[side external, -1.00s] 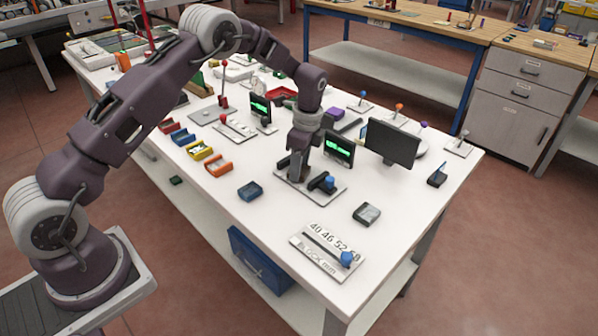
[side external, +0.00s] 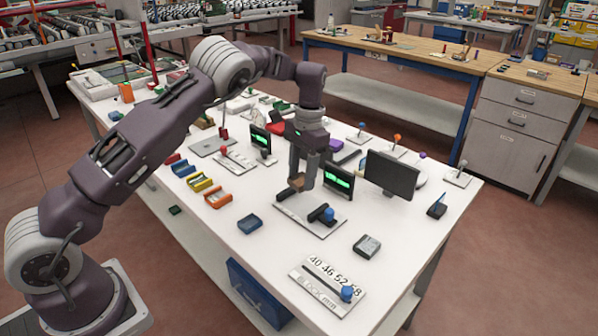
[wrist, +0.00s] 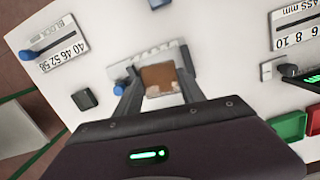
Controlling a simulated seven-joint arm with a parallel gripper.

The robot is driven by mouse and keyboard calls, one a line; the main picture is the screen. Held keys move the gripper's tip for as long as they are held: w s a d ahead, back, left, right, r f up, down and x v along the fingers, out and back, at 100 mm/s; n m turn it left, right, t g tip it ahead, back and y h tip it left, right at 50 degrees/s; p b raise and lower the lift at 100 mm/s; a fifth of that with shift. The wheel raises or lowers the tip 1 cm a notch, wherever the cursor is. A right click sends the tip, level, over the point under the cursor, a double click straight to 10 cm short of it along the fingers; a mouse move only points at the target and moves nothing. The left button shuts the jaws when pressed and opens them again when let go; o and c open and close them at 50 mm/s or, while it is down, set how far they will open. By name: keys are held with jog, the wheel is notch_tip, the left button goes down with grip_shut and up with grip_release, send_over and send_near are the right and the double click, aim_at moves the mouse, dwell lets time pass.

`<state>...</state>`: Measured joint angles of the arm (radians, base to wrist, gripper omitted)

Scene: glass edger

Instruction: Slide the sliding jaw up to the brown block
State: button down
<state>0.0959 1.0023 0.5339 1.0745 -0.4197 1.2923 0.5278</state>
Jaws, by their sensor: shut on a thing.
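My gripper (side external: 302,184) is above the base plate (side external: 330,230) of the fixture, shut on the brown block (side external: 296,181). In the wrist view the brown block (wrist: 158,79) sits between my two fingers (wrist: 157,95). The sliding jaw (side external: 318,212) is a dark piece with a blue knob (side external: 328,214), toward the near right of the plate. The jaw stands apart from the block. In the wrist view the blue knob (wrist: 119,88) shows left of my fingers, and the jaw is partly hidden. I cannot tell exactly how high the block is above the plate.
A black monitor (side external: 391,174) and a small green-lit display (side external: 338,181) stand close behind and right of my gripper. A BLOCK mm gauge (side external: 325,285) and a dark grey box (side external: 367,246) lie nearer.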

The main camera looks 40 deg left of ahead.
aim_at(301, 206)
jog(key=shift+w+f+n, duration=0.1)
jog(key=shift+w+n, duration=0.1)
jog(key=shift+n, duration=0.4)
jog(key=shift+d+f, duration=0.1)
jog(key=shift+f, duration=3.2)
